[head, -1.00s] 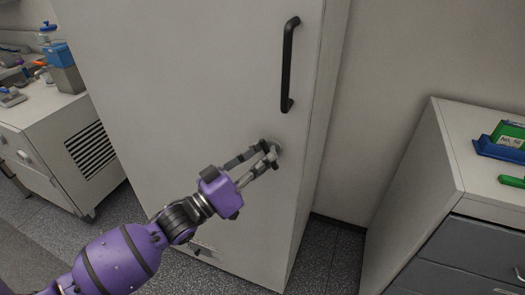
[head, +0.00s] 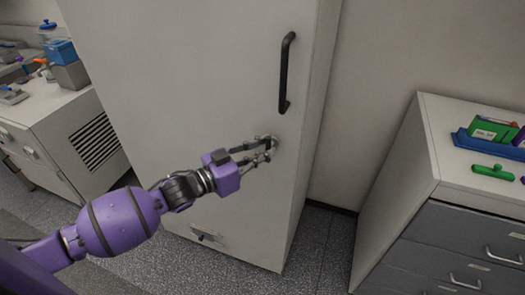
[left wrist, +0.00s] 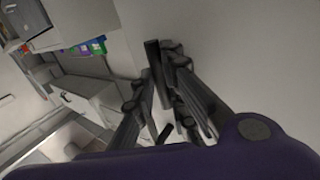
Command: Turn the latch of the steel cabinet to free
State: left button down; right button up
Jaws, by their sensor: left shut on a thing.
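The steel cabinet (head: 190,100) is a tall, light grey cabinet that fills the middle of the head view, its door closed. A long black handle (head: 286,75) stands upright near the door's right edge. The latch (head: 272,141) is a small round grey fitting just below that handle. My left gripper (head: 267,149) is at the latch, its fingers shut on it. The fingers hide most of the latch, so its angle cannot be read. In the left wrist view my fingers (left wrist: 152,95) reach toward the pale door, with a dark bar between them. My right gripper is not in view.
A grey drawer unit (head: 450,235) stands at the right, with a blue tray (head: 470,142) and a green object (head: 493,172) on top. A bench (head: 60,115) with a vent and blue containers is at the left. Grey floor is open between the cabinet and drawers.

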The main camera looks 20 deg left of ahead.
pick_arm(q)
jog(key=c, duration=1.8)
grip_release()
jog(key=shift+d, duration=0.1)
jog(key=v, duration=1.2)
